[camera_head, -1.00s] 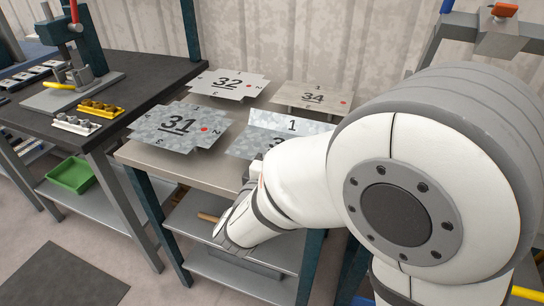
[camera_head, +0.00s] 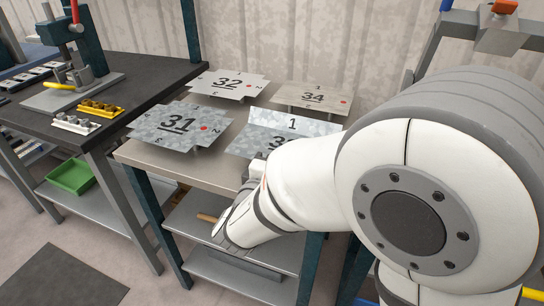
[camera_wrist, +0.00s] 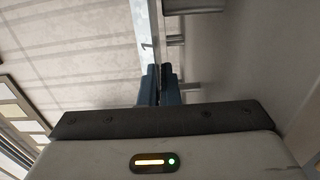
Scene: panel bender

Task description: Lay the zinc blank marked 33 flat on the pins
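The zinc blank (camera_head: 252,141) sits at the front right of the grey bench top. Its far side, marked 1, stands up as a bent flange (camera_head: 292,123). Only part of its large number shows, a 3; my arm covers the rest and its near right part. My gripper is hidden or unclear behind my arm in the head view. In the wrist view its dark blue fingers (camera_wrist: 159,84) are close together with the thin sheet (camera_wrist: 146,35) running between them, seen nearly edge-on. Pins (camera_wrist: 176,41) show beside the sheet; whether it touches them I cannot tell.
Blanks 31 (camera_head: 172,130), 32 (camera_head: 228,84) and 34 (camera_head: 312,96) lie flat, close around on the same bench (camera_head: 150,160). A dark table (camera_head: 150,70) with a press and a yellow block (camera_head: 100,108) stands at left. A corrugated wall is behind.

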